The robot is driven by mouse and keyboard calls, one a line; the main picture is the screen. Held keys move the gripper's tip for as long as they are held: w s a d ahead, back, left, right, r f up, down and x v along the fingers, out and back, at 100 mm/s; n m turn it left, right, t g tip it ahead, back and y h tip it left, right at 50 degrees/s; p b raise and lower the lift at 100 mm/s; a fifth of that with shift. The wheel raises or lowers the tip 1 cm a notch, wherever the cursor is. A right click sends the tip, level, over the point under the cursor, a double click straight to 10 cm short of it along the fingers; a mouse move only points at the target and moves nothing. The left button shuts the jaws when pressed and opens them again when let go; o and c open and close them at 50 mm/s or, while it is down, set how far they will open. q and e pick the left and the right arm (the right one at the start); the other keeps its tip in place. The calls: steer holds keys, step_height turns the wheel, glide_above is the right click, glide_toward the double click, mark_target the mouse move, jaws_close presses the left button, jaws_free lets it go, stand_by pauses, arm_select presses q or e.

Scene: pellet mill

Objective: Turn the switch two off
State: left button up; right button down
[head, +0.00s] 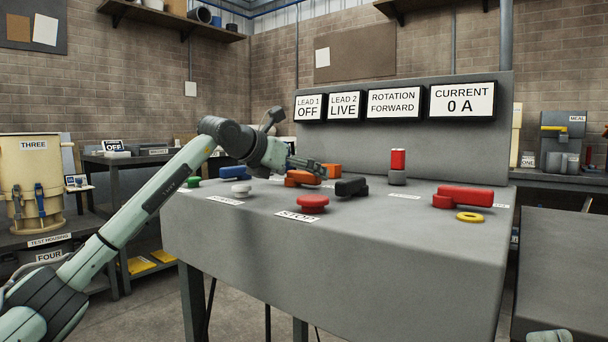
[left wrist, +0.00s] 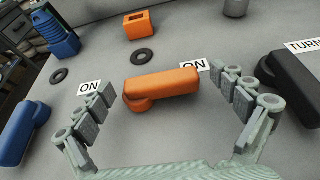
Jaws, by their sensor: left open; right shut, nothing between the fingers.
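An orange lever switch (head: 299,179) is on the grey sloped console, beside an ON label. It also shows in the left wrist view (left wrist: 170,86), its handle lying across the view and pointing right. A blue lever (head: 233,173) is to its left, with another ON label. No number on either lever is readable. My left gripper (head: 306,166) is open above the orange lever. In the left wrist view its fingers stand either side of the lever, with visible gaps; contact cannot be told. The panel reads LEAD 1 OFF and LEAD 2 LIVE (head: 345,106).
A black lever (head: 351,187) is close on the right. A red STOP button (head: 313,203) and a white button (head: 241,189) are in front. An orange block (head: 332,170) is behind. A red lever (head: 464,197) and yellow ring (head: 470,217) are farther right.

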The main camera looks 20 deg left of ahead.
arm_select(q)
steer(key=shift+w+d+f, duration=0.2)
steer(key=shift+w, duration=0.3)
steer(key=shift+c, duration=0.3)
steer(key=shift+d+f, duration=0.1)
steer(key=c, duration=1.5)
steer(key=shift+c, duration=0.2)
steer(key=shift+s, duration=0.1)
